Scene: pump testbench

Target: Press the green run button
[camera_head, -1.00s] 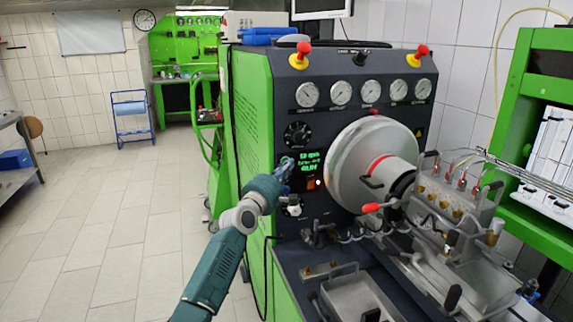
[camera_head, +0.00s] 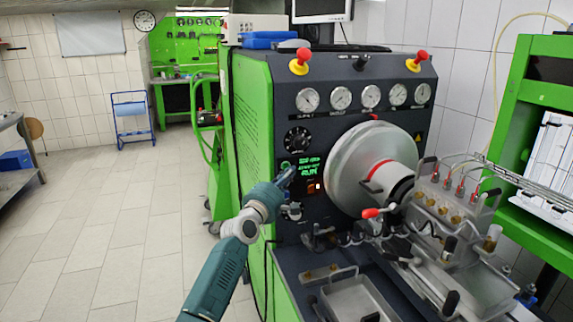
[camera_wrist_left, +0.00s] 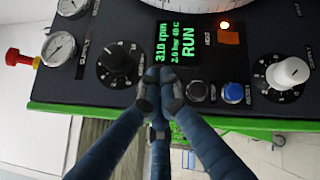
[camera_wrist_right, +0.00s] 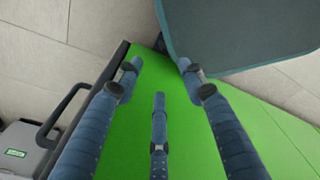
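The test bench's dark panel holds a lit display (camera_head: 309,166) with green text; in the left wrist view the display (camera_wrist_left: 178,45) reads RUN and 310 rpm. My left gripper (camera_wrist_left: 160,76) has its fingertips together at the display's edge, beside a black button (camera_wrist_left: 197,91) and a blue button (camera_wrist_left: 232,93). In the head view the left gripper (camera_head: 288,175) is at the panel, left of the display. I cannot clearly make out the green run button; the fingers cover part of the panel. My right gripper (camera_wrist_right: 157,85) is open and empty, its fingers spread.
A black dial (camera_wrist_left: 118,64), a white knob (camera_wrist_left: 290,72) and an orange switch (camera_wrist_left: 228,33) surround the display. Red mushroom knobs (camera_head: 301,59) top the bench. A large silver disc (camera_head: 350,160) stands right of the display. A green surface (camera_wrist_right: 150,130) lies beyond my right gripper.

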